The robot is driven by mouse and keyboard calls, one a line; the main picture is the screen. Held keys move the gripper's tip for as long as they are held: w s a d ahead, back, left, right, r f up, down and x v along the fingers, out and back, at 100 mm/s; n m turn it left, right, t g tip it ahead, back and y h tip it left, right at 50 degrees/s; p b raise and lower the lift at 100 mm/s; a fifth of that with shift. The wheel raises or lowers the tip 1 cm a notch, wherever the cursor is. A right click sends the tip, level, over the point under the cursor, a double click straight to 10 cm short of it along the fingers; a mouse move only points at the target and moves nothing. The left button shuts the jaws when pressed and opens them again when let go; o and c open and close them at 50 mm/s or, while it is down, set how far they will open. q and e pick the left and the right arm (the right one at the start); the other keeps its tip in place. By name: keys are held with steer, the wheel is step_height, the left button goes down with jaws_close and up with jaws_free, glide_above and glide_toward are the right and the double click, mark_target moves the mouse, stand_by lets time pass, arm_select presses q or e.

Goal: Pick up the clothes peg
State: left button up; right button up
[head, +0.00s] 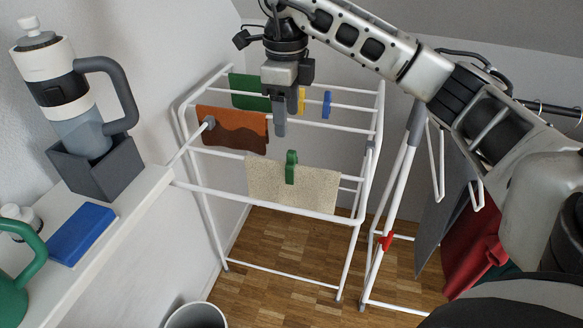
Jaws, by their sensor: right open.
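Several clothes pegs show on the white drying rack (375,130). A green peg (291,167) stands upright, clipped over a beige speckled cloth (265,186) on the front rail. A yellow peg (301,100) and a blue peg (327,104) sit on rails farther back. Which peg is meant, I cannot tell. My right gripper (281,124) points down over the rack, above and behind the green peg in the picture and just left of the yellow one. It is open, with no peg seen between its fingers; one finger is largely hidden. My left gripper is out of view.
A green cloth (248,92) and a brown-orange cloth (232,128) hang on the rack. A white ledge (125,207) at left bears a grey-handled jug in a dark box, a blue block (81,234) and a green-handled item. Another rack (398,190) stands right. A bin (196,315) is below.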

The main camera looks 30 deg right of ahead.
mark_target(291, 161)
step_height(291, 161, down, 8)
steer(key=shift+f, duration=0.1)
steer(key=f, duration=0.2)
steer(key=f+p, duration=0.1)
steer(key=f, duration=0.1)
steer(key=shift+s+d, duration=0.2)
steer(key=shift+d, duration=0.2)
steer(key=shift+f, duration=0.55)
steer(key=c, duration=1.1)
